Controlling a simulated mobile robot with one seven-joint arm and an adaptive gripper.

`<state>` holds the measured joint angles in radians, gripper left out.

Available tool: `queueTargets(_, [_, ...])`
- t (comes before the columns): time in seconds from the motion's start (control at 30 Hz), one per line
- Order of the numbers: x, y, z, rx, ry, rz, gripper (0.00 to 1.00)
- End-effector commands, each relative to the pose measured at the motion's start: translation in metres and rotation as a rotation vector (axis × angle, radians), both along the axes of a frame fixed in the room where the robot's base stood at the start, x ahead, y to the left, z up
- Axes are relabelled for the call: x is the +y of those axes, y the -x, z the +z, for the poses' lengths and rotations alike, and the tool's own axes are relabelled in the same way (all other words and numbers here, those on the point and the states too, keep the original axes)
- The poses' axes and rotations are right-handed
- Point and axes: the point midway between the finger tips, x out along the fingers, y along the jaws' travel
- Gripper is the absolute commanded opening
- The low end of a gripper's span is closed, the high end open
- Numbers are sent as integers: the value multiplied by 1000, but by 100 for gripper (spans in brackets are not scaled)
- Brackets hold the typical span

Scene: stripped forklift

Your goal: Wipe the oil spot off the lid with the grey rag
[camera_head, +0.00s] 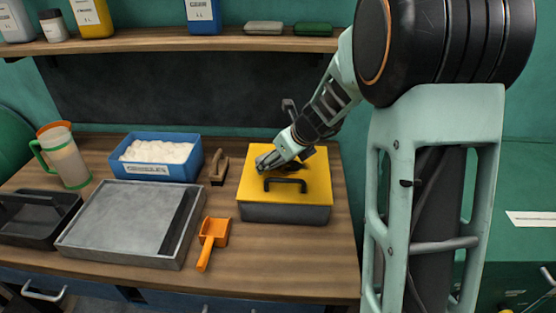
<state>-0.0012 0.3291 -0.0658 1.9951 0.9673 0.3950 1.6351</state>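The yellow lid (312,195) lies on a grey box (285,213) on the bench and has a black handle (285,184) in its middle. My gripper (264,164) is low over the far left part of the lid, behind the handle. Its fingers are small in view, and I cannot tell whether they are open or shut. A small greyish patch shows at the fingertips; I cannot tell whether it is the grey rag or part of the gripper. I cannot make out an oil spot; my gripper and wrist hide part of the lid.
Left of the lid are a wooden-handled brush (219,167), an orange scoop (212,238), a grey tray (120,222), a blue bin (160,172) with white contents, a jug (65,160) and a black caddy (40,222). A shelf (170,38) above holds bottles and flat grey and green items.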

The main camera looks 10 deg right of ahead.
Motion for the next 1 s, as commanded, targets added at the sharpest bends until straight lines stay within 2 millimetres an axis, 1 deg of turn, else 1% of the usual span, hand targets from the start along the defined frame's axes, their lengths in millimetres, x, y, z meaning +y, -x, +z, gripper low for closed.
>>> queueTargets(0.1, [-3,-9,2,-1,1,-2,42])
queueTargets(0.37, [-5,-19,3,-2,1,-2,42])
queueTargets(0.7, [-10,-46,5,-2,0,-3,42])
queueTargets(0.87, [-11,-50,5,-3,0,-3,42])
queueTargets(1.0, [-13,-59,7,-2,0,-3,42])
